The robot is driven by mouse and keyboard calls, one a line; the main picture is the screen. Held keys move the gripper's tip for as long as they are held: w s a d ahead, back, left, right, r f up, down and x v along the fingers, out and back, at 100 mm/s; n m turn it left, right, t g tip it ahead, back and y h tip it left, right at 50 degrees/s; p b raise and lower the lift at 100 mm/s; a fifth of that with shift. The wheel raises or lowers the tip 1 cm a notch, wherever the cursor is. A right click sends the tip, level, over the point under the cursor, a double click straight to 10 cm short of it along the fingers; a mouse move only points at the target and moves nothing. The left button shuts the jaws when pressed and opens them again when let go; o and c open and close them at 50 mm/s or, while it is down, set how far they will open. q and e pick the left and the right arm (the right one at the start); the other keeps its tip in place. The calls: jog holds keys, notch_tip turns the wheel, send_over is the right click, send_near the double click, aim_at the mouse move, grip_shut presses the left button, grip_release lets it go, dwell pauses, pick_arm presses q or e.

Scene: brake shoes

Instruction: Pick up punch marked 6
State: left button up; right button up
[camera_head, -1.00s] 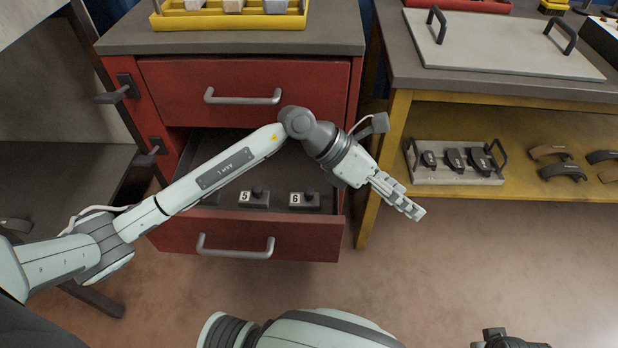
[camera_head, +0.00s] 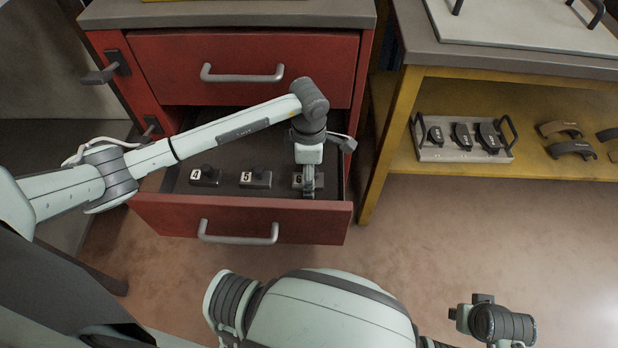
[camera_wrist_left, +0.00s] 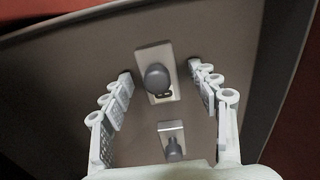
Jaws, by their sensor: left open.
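The punch marked 6 (camera_head: 298,181) stands in the open lower drawer (camera_head: 160,215), at its right end, partly hidden by my left gripper in the head view. My left gripper (camera_head: 309,190) is over it, pointing down. In the left wrist view the punch (camera_wrist_left: 157,76) has a round dark knob on a pale block and lies between the open fingers of my left gripper (camera_wrist_left: 160,73), with gaps on both sides. Its number is not readable there. My right gripper is not in view; only part of my right arm shows at the bottom right.
Punches marked 5 (camera_head: 256,179) and 4 (camera_head: 204,177) stand in a row to the left. A second punch (camera_wrist_left: 172,142) shows in the left wrist view. The drawer's right wall is close to my gripper. A yellow workbench (camera_head: 396,135) stands to the right.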

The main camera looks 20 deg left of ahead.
pick_arm(q)
jog(key=shift+f, duration=0.2)
jog(key=shift+w, duration=0.1)
grip_shut()
dwell(0.4)
